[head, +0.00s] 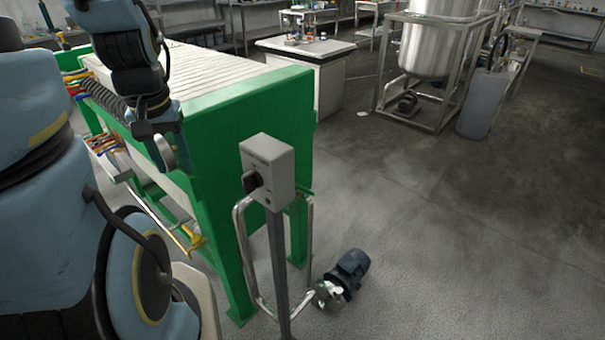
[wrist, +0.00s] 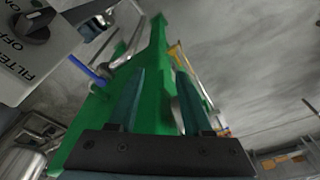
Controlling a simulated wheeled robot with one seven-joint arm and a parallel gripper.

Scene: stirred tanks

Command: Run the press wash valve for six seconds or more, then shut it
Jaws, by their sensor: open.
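A green filter press (head: 225,135) stands at left centre. A yellow lever handle (head: 193,238) sits on pipework low on its near left side. More coloured handles (head: 100,143) are further back along that side. I cannot tell which of these is the press wash valve. In the wrist view a blue handle (wrist: 88,73) shows left of the fingers and a yellow part (wrist: 178,56) shows beyond them. My gripper (wrist: 160,76) is open, with the green frame of the press behind its fingers and nothing seen between them. In the head view its fingers are not clear.
A grey switch box (head: 270,165) with a black knob stands on a post in front of the press; the wrist view shows its FILTER, OFF and ON lettering (wrist: 18,52). A motor pump (head: 345,275) sits on the floor.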

